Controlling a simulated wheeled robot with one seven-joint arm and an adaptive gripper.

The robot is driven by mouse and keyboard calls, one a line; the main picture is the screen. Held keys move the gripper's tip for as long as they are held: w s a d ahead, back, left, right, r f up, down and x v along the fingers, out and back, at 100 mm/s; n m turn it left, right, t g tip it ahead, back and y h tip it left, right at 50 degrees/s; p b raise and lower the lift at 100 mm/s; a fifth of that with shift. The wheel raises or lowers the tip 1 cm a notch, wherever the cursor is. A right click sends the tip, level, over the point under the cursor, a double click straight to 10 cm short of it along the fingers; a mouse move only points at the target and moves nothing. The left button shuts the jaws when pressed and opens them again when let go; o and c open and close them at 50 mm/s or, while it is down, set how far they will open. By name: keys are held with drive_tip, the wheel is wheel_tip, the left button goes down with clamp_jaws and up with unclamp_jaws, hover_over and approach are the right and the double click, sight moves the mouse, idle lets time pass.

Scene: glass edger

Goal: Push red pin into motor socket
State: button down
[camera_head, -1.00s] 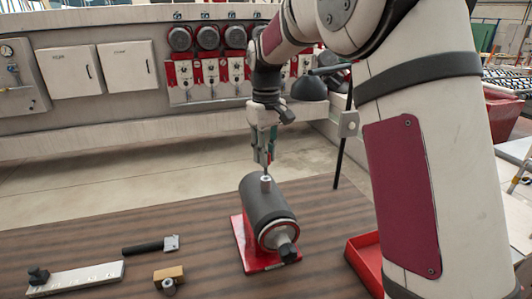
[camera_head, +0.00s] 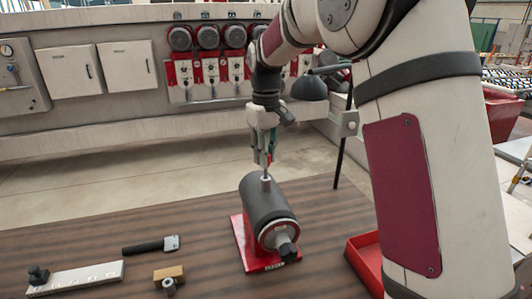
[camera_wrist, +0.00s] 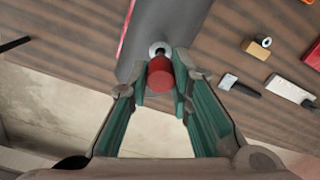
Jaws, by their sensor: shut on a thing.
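The motor (camera_head: 266,205) is a dark grey cylinder lying on a red stand (camera_head: 243,240) on the table. Its socket (camera_head: 266,184) is a light metal ring with a hole on top of the cylinder; the socket also shows in the wrist view (camera_wrist: 159,49). My gripper (camera_head: 264,160) is above the socket, pointing down. In the wrist view its green-padded fingers (camera_wrist: 160,103) are shut on the red pin (camera_wrist: 160,75). The pin's thin dark end is at the socket's opening; how deep it sits I cannot tell.
A dark-handled tool (camera_head: 150,246), a small tan block with a metal ring (camera_head: 169,273) and a pale plate with a black knob (camera_head: 75,279) lie at the left of the table. A red tray (camera_head: 364,262) is at the right. The table around the motor's stand is clear.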

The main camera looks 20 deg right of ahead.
drive_tip(key=shift+f, duration=2)
drive_tip(key=c, duration=1.4)
unclamp_jaws()
drive_tip(key=shift+o, duration=0.2)
drive_tip(key=shift+r, duration=0.15)
wheel_tip(320, 180, up, 11)
drive_tip(key=shift+f, duration=0.15)
drive_tip(key=shift+r, duration=0.5)
drive_tip(key=shift+s, duration=0.1)
